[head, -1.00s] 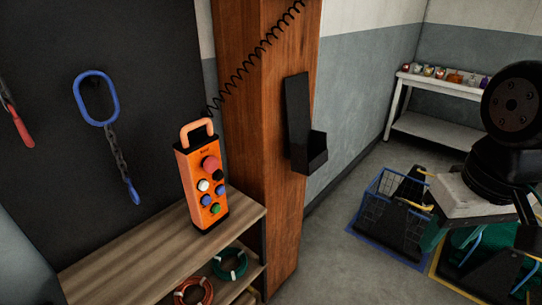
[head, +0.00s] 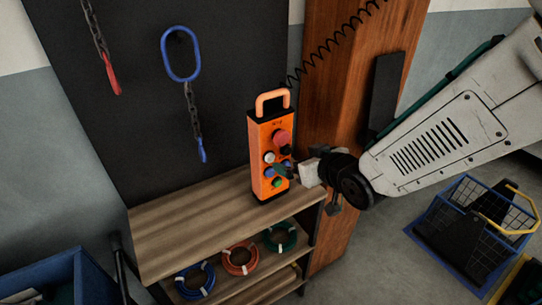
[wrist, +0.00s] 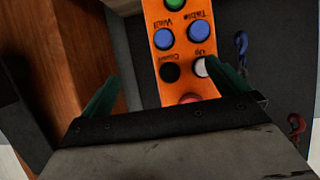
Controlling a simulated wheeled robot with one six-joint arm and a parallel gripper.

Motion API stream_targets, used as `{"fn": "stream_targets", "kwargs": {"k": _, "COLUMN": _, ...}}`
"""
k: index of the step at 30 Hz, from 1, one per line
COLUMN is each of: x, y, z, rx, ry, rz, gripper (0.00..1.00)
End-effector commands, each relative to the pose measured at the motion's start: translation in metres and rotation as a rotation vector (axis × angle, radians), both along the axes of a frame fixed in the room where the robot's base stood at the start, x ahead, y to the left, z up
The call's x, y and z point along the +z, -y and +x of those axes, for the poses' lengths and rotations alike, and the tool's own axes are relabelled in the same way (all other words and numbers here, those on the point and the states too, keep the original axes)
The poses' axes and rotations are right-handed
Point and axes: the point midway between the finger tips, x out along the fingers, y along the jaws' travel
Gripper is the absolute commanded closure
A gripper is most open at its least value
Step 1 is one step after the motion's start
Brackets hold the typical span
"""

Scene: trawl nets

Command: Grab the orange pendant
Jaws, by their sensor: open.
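The orange pendant (head: 262,150) stands upright on the wooden shelf top, with a handle loop on top and red, white, black, blue and green buttons on its face. A coiled black cord runs up from near it. My gripper (head: 290,172) is in front of the pendant's right side and hides part of its lower buttons. In the wrist view the pendant (wrist: 180,45) appears upside down between the two green fingers of my gripper (wrist: 170,85), which are spread wide. Nothing is held. I cannot tell whether a finger touches the pendant.
The wooden shelf (head: 190,225) holds several coiled rings below its top. A wooden post (head: 335,60) with a black holder (head: 385,90) stands behind my arm. Chains with a blue link (head: 181,55) hang on the dark board. Blue basket (head: 470,215) at right; blue bin (head: 60,280) at lower left.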

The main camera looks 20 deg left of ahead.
Motion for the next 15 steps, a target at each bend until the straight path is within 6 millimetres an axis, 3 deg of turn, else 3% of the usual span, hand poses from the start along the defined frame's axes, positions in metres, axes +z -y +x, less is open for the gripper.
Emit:
{"fn": "stream_targets", "kwargs": {"k": 1, "x": -0.006, "y": -0.014, "z": -0.006, "rx": 0.032, "ry": 0.01, "rz": 0.021, "gripper": 0.0}}
{"fn": "stream_targets", "kwargs": {"k": 6, "x": -0.012, "y": -0.036, "z": -0.014, "rx": 0.077, "ry": 0.034, "rz": 0.068, "gripper": 0.0}}
{"fn": "stream_targets", "kwargs": {"k": 15, "x": -0.025, "y": -0.059, "z": 0.004, "rx": 0.082, "ry": 0.037, "rz": 0.071, "gripper": 0.0}}
